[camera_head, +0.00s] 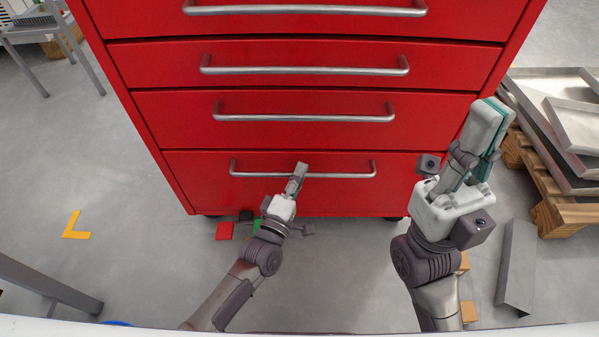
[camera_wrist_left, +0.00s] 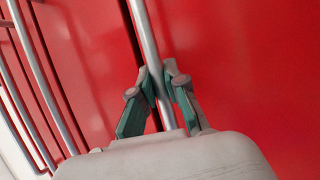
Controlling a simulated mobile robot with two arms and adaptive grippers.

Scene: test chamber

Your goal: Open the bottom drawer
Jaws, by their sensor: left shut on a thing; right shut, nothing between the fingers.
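A red drawer cabinet fills the upper middle of the head view, with several drawers, each with a long silver bar handle. The bottom drawer (camera_head: 335,196) looks flush with the cabinet front. My left gripper (camera_head: 300,170) is at the middle of the bottom drawer's handle (camera_head: 345,175). In the left wrist view the fingers of my left gripper (camera_wrist_left: 158,88) are shut around the handle bar (camera_wrist_left: 148,40). My right gripper (camera_head: 490,115) is shut and empty, raised before the cabinet's right side and pointing up.
A wooden pallet (camera_head: 560,215) with metal trays (camera_head: 575,125) stands right of the cabinet. A grey beam (camera_head: 517,265) lies on the floor at right. A yellow floor mark (camera_head: 75,228) and open grey floor are at left. Small coloured pieces lie near the cabinet's lower left.

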